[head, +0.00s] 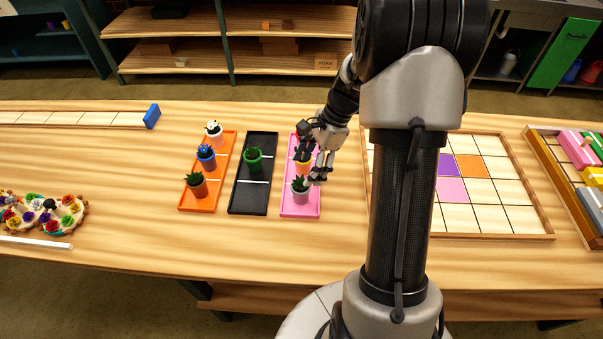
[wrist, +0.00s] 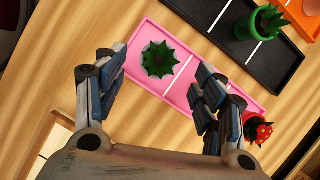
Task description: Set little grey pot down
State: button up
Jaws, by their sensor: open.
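The little grey pot (head: 300,196) with a spiky green plant stands upright in the near compartment of the pink tray (head: 300,214). It also shows in the wrist view (wrist: 158,61), between and beyond my fingertips, its rim largely covered by the leaves. My gripper (head: 318,177) is open just to the right of the pot and above the tray's edge, and in the wrist view (wrist: 155,80) nothing is between its fingers. A yellow pot (head: 303,167) and a red pot (head: 301,137) stand farther back in the pink tray, partly hidden by my gripper.
Left of the pink tray are a black tray (head: 248,200) with a green pot (head: 254,160) and an orange tray (head: 187,199) with several pots. A gridded wooden board (head: 500,218) lies to the right. The table front is clear.

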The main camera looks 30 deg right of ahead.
jog(key=s+a+r+n+h, duration=0.1)
jog(key=s+a+r+n, duration=0.3)
jog(key=r, duration=0.3)
jog(key=s+a+r+n+h, duration=0.1)
jog(key=s+a+r+n, duration=0.2)
jog(key=a+r+n, duration=0.3)
jog(key=s+a+r+n+t+h, duration=0.1)
jog(key=s+a+r+n+t, duration=0.1)
jog(key=s+n, duration=0.3)
jog(key=s+a+r+n+t+h, duration=0.1)
jog(key=s+a+r+n, duration=0.2)
jog(key=s, duration=0.5)
jog(key=shift+r+n+t, duration=0.4)
jog(key=shift+r+n, duration=0.1)
jog(key=shift+n, duration=0.6)
